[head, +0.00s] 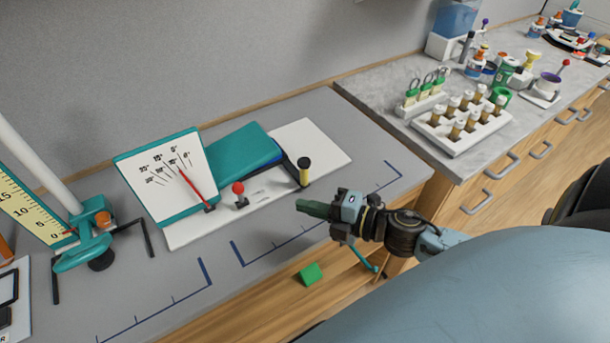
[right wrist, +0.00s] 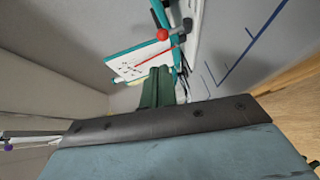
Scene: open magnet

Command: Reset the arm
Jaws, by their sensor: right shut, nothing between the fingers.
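A teal instrument with a white dial board (head: 165,170) stands on a white base plate (head: 325,142) on the grey bench. A red pointer (head: 195,187) crosses the dial's angle marks. My left gripper is out of view.
A measuring stand with a yellow scale (head: 25,205) is at the left. A side counter (head: 400,88) at the right holds a vial rack (head: 462,122) and several lab items. A small green block (head: 311,273) lies below the bench's front edge.

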